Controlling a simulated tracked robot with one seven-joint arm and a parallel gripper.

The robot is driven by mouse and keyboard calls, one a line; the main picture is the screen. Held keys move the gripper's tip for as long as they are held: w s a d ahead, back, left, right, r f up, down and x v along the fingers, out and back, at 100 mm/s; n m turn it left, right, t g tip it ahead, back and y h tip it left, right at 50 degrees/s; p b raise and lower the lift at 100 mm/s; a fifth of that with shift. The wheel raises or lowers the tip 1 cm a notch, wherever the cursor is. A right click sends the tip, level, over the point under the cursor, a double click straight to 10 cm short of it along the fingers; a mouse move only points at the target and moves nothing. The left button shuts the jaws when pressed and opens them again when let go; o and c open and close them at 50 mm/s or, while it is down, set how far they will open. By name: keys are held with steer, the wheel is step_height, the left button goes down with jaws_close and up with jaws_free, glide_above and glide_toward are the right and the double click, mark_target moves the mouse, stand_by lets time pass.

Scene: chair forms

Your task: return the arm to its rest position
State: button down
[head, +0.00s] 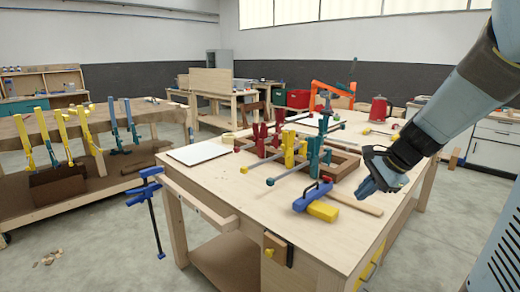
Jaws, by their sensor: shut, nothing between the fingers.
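My gripper (369,184) hangs at the end of my arm, which comes in from the upper right of the head view. The gripper's fingers are shut with nothing between them. It points down and to the left, over the right part of the near wooden workbench (205,182). It appears just right of a blue-and-yellow tool (318,203) and above a wooden stick lying on the bench. I cannot tell its exact height over the bench top.
Red, yellow and teal clamps (290,148) stand around a wooden frame (345,162) on the bench. A red pot (379,109) stands farther back. A blue clamp (150,205) hangs off the left edge. Another bench (110,170) with upright clamps is at left. Open floor (100,240) lies between.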

steer(key=s+a+r+n+t+h, duration=0.1)
steer(key=s+r+n+h, duration=0.1)
steer(key=s+n, duration=0.5)
steer(key=s+a+r+n+h, duration=0.2)
steer(key=s+r+n, duration=0.3)
steer(key=s+n, duration=0.2)
steer(key=shift+s+a+r+t+h, duration=0.15)
steer(key=shift+s+r+t+h, duration=0.2)
steer(key=shift+s, duration=0.65)
